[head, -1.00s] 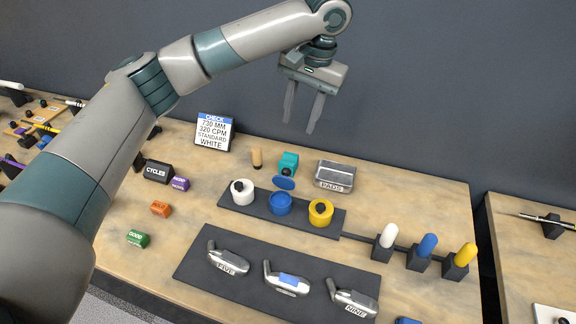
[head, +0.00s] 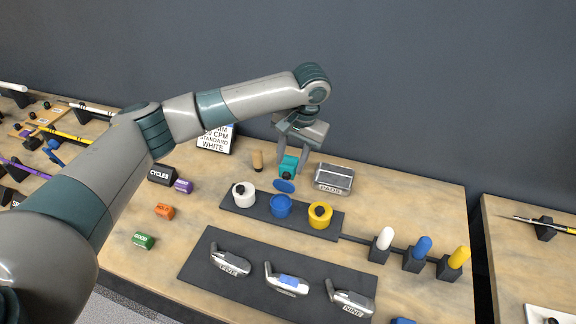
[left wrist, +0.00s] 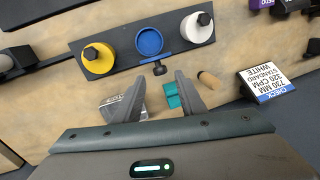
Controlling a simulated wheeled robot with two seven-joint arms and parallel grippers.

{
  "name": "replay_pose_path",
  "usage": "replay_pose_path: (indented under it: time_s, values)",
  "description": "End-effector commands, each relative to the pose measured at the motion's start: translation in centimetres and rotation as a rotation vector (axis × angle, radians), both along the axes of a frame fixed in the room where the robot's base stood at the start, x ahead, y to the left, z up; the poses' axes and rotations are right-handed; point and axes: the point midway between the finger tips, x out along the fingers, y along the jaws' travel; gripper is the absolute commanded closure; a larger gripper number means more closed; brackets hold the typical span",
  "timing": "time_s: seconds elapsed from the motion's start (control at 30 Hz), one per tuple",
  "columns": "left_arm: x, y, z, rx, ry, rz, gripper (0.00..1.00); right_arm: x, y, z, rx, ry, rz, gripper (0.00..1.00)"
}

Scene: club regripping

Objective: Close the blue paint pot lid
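The blue paint pot (head: 281,207) stands open on a dark strip, between the white pot and the yellow pot. Its blue lid (head: 284,186) stands tilted up at the pot's back edge. In the left wrist view the pot (left wrist: 149,41) shows from above and the lid (left wrist: 158,60) almost edge-on, with a black knob on the gripper's side. My left gripper (head: 293,170) is open and empty, pointing down behind the lid. In the left wrist view the fingertips (left wrist: 160,78) lie either side of the knob's line; contact cannot be told. My right gripper is not in view.
A teal block (head: 289,166) sits by the left fingers, partly covered by them. A metal tin (head: 333,178) stands right of them and a cork-coloured peg (head: 257,160) left. The white pot (head: 244,195) and yellow pot (head: 320,214) are close beside the blue one.

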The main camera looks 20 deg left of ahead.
Motion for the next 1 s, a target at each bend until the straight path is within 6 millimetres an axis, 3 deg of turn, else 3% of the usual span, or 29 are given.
replay_pose_path:
  time_s: [0.3, 0.73, 0.9, 1.0]
  values:
    - [0.1, 0.8, -3.8, 0.001, 0.002, 0.001, 0.63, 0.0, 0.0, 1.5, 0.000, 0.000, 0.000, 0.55]
    - [0.1, 0.9, -4.6, 0.000, 0.000, 0.001, 0.63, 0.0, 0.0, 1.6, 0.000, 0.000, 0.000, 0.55]
    - [0.1, 0.9, -4.5, 0.000, 0.000, 0.001, 1.00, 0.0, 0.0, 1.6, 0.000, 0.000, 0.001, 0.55]
    - [0.1, 0.9, -4.5, 0.000, 0.000, 0.001, 1.00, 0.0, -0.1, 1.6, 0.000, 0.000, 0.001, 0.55]
